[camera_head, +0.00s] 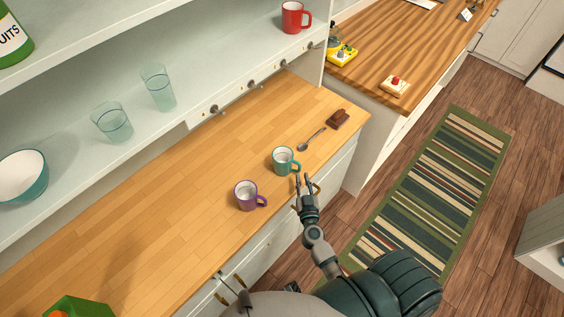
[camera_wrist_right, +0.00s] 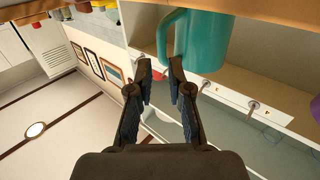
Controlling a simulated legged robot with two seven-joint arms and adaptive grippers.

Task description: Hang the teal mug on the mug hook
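The teal mug (camera_head: 283,161) stands upright on the wooden counter in the head view, its handle towards my right gripper. My right gripper (camera_head: 302,180) is just in front of the mug, at the counter's front edge. In the wrist view the teal mug (camera_wrist_right: 207,40) fills the top middle. My right gripper (camera_wrist_right: 160,65) is open, with the mug's handle (camera_wrist_right: 163,38) at the gap between the fingertips; I cannot tell whether they touch. Several metal hooks (camera_head: 251,83) stick out from a white rail below the shelf. My left gripper is not seen.
A purple mug (camera_head: 246,195) stands left of the teal mug. A spoon (camera_head: 312,139) and a brown item (camera_head: 339,119) lie to its right. The shelf (camera_head: 200,75) above holds glasses, a bowl and a red mug (camera_head: 295,17).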

